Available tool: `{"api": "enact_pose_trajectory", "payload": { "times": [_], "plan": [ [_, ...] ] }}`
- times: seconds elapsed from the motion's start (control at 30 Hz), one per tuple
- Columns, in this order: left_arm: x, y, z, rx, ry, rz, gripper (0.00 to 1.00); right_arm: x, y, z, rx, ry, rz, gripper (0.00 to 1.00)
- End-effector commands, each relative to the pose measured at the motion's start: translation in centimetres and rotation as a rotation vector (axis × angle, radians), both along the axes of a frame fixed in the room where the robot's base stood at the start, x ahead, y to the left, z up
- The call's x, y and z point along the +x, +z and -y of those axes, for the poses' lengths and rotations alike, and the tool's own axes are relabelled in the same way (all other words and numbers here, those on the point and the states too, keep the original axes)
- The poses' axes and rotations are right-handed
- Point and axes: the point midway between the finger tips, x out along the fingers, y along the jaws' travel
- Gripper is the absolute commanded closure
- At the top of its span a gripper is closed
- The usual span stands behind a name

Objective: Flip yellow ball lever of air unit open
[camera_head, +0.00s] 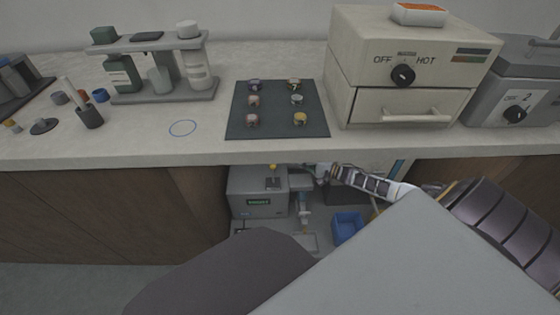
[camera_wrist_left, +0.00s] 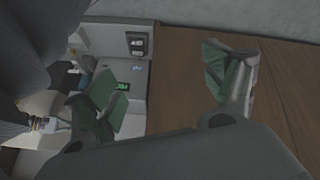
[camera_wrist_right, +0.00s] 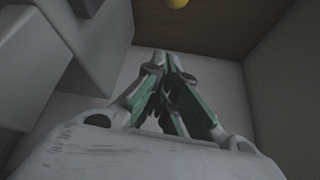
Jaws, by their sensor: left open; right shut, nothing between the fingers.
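A yellow ball (camera_wrist_right: 177,3) is cut by the top edge of the right wrist view, in front of a brown panel. My right gripper (camera_wrist_right: 165,60) is shut and empty, below the ball in that picture and apart from it. In the head view my right arm reaches into the bay under the counter, with the gripper (camera_head: 325,172) beside the grey machine (camera_head: 258,203). I cannot make out the lever's arm or its position. My left gripper (camera_wrist_left: 165,85) is open and empty in the left wrist view, before a brown cabinet panel (camera_wrist_left: 190,60).
A blue bin (camera_head: 347,228) stands on the bay floor right of the machine. The counter edge (camera_head: 120,160) overhangs the bay. A white oven (camera_head: 405,70) and a dark mat (camera_head: 277,120) with small items are on top. Grey blocks (camera_wrist_right: 70,60) crowd the right gripper's left.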

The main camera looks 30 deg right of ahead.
Motion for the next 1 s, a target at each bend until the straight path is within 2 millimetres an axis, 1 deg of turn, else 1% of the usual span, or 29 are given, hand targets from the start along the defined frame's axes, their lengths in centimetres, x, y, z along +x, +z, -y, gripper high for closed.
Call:
{"api": "enact_pose_trajectory", "payload": {
  "times": [0.17, 0.33, 0.43, 0.5, 0.7, 1.0],
  "plan": [
    [0.0, -0.2, 0.0, -0.003, 0.001, 0.002, 0.16, 0.2, -0.1, -0.2, 0.000, 0.000, 0.001, 1.00],
    [0.0, -1.0, 0.2, -0.014, 0.007, 0.013, 0.16, 1.1, -0.2, -0.6, 0.000, 0.001, 0.002, 1.00],
    [0.1, -1.6, 0.3, -0.023, 0.012, 0.022, 0.16, 1.9, -0.3, -1.0, -0.001, 0.000, 0.003, 1.00],
    [0.0, -2.5, 0.4, -0.034, 0.017, 0.029, 0.16, 2.5, -0.4, -1.4, 0.000, 0.000, 0.003, 1.00],
    [0.0, -4.3, 0.7, -0.061, 0.034, 0.057, 0.16, 4.4, -0.6, -2.4, 0.000, 0.000, 0.004, 1.00],
    [0.2, -5.7, 1.0, -0.083, 0.038, 0.077, 0.16, 6.9, -0.9, -3.8, -0.001, 0.000, 0.003, 1.00]
  ]
}}
